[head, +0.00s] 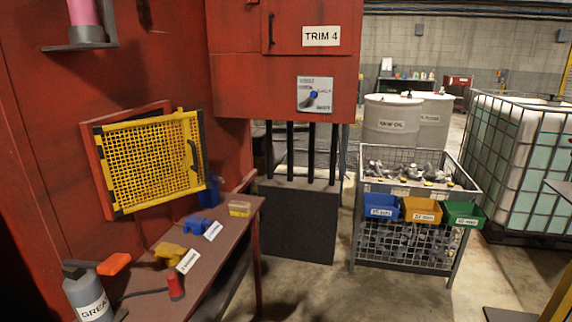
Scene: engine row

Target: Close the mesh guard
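The mesh guard (150,165) is a yellow perforated panel in a yellow frame, on the red machine wall at the left of the head view. It has black corner marks and a black handle (192,155) on its right side. A red surround (97,170) shows behind its left and top edges. The guard's right side appears to stand away from the wall, so it looks partly open; the exact gap cannot be told. Neither of my grippers is in view.
A narrow bench (165,300) below the guard holds blue and yellow tools and a grease bottle (88,298). A wire basket (410,235) with colored bins stands right of center. A selector switch (315,95) is on the red cabinet. Concrete floor beside the bench is clear.

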